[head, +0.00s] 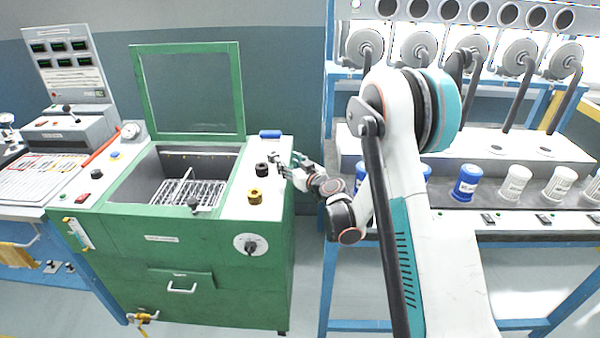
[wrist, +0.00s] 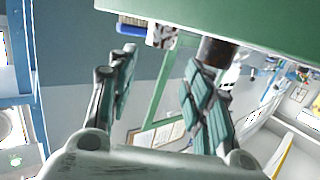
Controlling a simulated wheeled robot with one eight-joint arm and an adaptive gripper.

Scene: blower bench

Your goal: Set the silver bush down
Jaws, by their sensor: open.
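The silver bush (head: 274,157) stands on the pale top panel at the right side of the green cabinet, partly hidden by my gripper in the head view. My gripper (head: 288,164) is open at the right edge of this panel. In the wrist view, turned over, the silver bush (wrist: 161,38) shows just beyond and between the spread fingertips of my gripper (wrist: 165,60). The fingers are apart from each other, with a gap on each side of the bush. Its base appears to rest on the panel.
A black bush (head: 262,170) and a brass bush (head: 254,197) stand nearer on the same panel. A blue-backed brush (head: 270,134) lies behind. The cabinet's open bay (head: 150,165) holds a wire rack. A bench with blue and white canisters (head: 466,183) stands at the right.

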